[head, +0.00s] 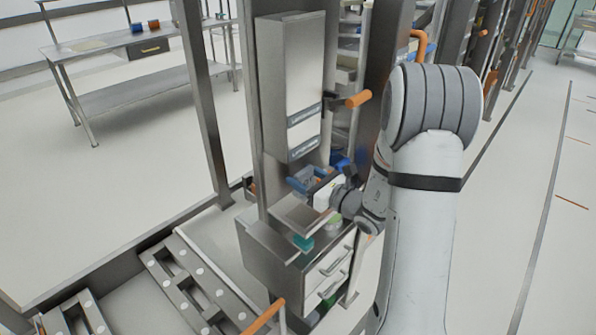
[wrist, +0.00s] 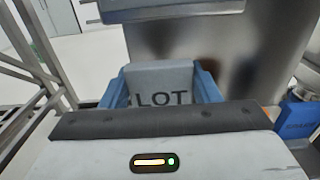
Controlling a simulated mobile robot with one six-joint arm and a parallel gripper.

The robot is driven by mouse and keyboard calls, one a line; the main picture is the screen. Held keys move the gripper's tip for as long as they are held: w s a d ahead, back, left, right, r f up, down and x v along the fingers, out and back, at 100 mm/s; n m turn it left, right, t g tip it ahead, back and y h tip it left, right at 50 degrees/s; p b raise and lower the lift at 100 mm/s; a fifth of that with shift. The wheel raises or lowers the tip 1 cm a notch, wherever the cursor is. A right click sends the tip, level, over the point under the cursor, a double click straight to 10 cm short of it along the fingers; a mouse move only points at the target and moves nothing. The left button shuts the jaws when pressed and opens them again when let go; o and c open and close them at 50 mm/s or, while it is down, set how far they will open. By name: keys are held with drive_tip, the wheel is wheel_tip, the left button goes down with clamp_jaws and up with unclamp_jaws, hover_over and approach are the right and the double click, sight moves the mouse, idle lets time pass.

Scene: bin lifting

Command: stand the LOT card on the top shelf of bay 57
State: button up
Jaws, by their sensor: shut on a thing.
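The LOT card (wrist: 160,78) is a pale grey panel with dark LOT lettering. I cannot make out the card itself there. Whether the card touches the bin cannot be told.
A drawer unit (head: 328,270) is below. Another blue bin (wrist: 299,117) is at right in the wrist view. Open floor (head: 540,170) lies to the right.

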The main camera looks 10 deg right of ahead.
drive_tip(key=shift+f+b, duration=2.05)
drive_tip(key=shift+f, duration=1.25)
drive_tip(key=shift+f+b, duration=0.55)
drive_tip(key=o, duration=1.2)
drive_tip(key=shift+c, duration=0.2)
